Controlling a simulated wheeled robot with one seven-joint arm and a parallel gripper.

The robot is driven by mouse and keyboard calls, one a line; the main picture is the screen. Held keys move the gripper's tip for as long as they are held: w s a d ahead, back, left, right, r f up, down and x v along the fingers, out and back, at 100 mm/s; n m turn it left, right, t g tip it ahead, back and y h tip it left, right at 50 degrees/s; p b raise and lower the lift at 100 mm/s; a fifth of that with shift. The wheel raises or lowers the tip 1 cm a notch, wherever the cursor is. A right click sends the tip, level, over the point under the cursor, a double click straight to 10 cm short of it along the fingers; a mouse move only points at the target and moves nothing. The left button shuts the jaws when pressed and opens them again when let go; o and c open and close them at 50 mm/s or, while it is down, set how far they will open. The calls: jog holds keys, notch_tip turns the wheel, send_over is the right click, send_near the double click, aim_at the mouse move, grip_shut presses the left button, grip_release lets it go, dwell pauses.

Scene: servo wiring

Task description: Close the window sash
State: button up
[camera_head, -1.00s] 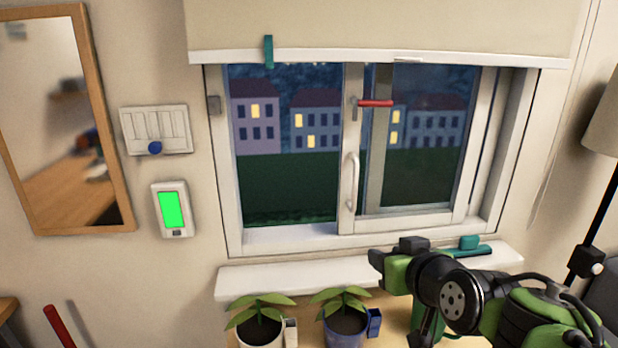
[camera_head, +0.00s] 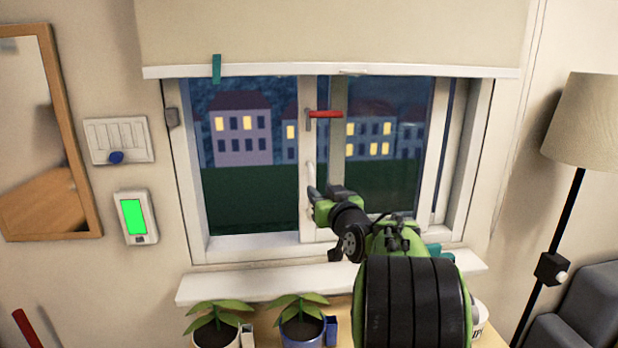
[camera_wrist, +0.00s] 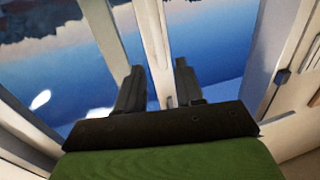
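The window sash (camera_head: 306,140) has a pale upright stile in the middle of the window, with a white vertical handle (camera_head: 311,172) on it. A red lever (camera_head: 325,114) sits higher on the stile, pointing right. My gripper (camera_head: 313,197) is at the lower part of the handle and hides some of it. In the wrist view, the two dark fingers of my gripper (camera_wrist: 158,86) stand apart, with a pale upright window bar (camera_wrist: 153,45) showing between and beyond them. I cannot tell whether the fingers touch the handle.
A white sill (camera_head: 240,288) runs below the window, with two potted plants (camera_head: 214,335) (camera_head: 301,330) under it. A blind (camera_head: 330,35) hangs above. A floor lamp (camera_head: 590,120) stands at right. A switch panel (camera_head: 118,140) and a green-screened device (camera_head: 134,217) are on the left wall.

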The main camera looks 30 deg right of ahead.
aim_at(312, 182)
jog(key=p+x, duration=0.1)
jog(key=x, duration=0.6)
jog(key=shift+w, duration=0.35)
grip_shut()
